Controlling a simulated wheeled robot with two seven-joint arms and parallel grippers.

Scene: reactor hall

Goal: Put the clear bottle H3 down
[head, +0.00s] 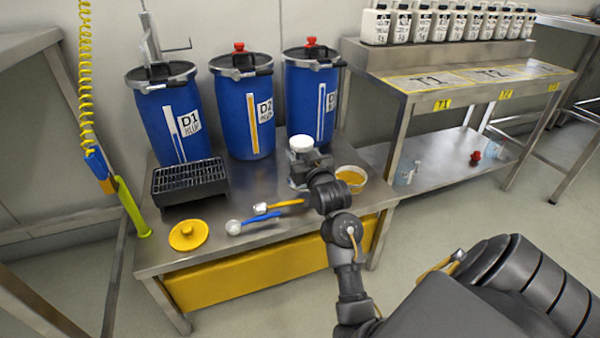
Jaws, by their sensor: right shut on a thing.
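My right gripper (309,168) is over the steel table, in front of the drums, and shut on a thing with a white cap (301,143). This looks like the bottle H3, held upright, but its label cannot be read and the gripper hides most of its body. I cannot tell whether its base touches the steel table (240,258). My left gripper is not in view.
Blue drums D1 (172,118), D2 (246,112) and a third (311,95) stand behind. Several white bottles (440,22) line the right shelf.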

